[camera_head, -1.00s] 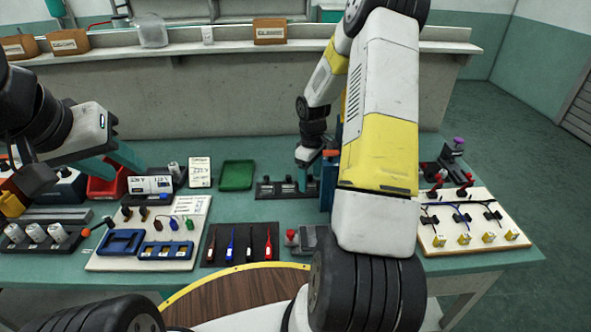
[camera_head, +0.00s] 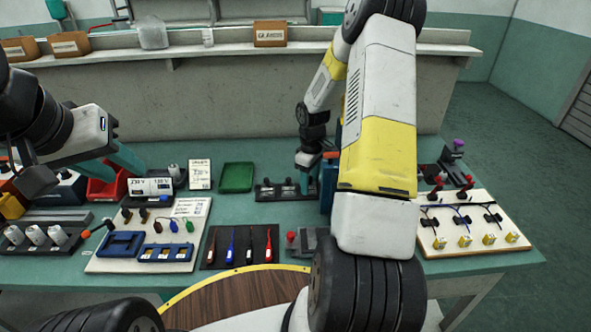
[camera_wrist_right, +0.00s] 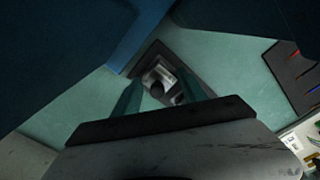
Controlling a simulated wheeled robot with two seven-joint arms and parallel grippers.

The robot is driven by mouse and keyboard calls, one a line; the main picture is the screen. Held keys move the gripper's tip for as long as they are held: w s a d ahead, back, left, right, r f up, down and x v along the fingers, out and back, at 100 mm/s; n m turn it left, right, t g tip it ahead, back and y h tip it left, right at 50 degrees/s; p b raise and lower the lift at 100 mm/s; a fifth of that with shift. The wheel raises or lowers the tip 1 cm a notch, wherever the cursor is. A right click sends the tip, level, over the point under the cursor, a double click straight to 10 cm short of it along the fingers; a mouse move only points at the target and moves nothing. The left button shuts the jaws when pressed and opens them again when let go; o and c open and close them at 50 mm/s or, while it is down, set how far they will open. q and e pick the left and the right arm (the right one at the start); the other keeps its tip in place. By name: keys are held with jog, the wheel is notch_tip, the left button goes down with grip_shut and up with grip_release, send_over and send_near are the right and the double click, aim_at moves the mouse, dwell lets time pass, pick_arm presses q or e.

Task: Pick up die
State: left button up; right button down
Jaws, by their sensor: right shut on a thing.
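A black die rack (camera_head: 270,191) lies on the bench, with small dark pieces standing on it. My right gripper (camera_head: 306,178) is low over the rack's right end. In the right wrist view its two teal fingers (camera_wrist_right: 160,97) are closed around a die (camera_wrist_right: 158,84), a small grey metal piece with a dark round part. The die is over or still at the rack, and its underside is hidden. My left gripper (camera_head: 102,165) hangs over the bench's left side with its teal fingers apart and nothing seen between them.
A blue block (camera_head: 327,186) stands close to the right of my right gripper and fills much of the wrist view. A green tray (camera_head: 237,177) lies left of the rack.

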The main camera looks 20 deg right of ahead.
notch_tip(320, 180, up, 28)
jog(key=a+f+m, duration=0.8)
jog(key=a+f, duration=0.3)
jog(key=f, duration=0.6)
jog(key=s+f, duration=0.5)
jog(key=f, duration=0.1)
jog(key=shift+r, duration=3.6)
jog(key=f, duration=0.7)
jog(key=shift+w+a, duration=0.2)
jog(key=shift+a, duration=0.1)
jog(key=w+d+r+n, duration=0.2)
jog(key=d+r+n, duration=0.2)
jog(key=r, duration=0.7)
jog(key=w+d+r+n, duration=0.2)
jog(key=d+r+n, duration=0.2)
jog(key=d+r, duration=0.3)
notch_tip(320, 180, up, 5)
jog(key=shift+w+d+f, duration=0.1)
jog(key=shift+w+d, duration=0.2)
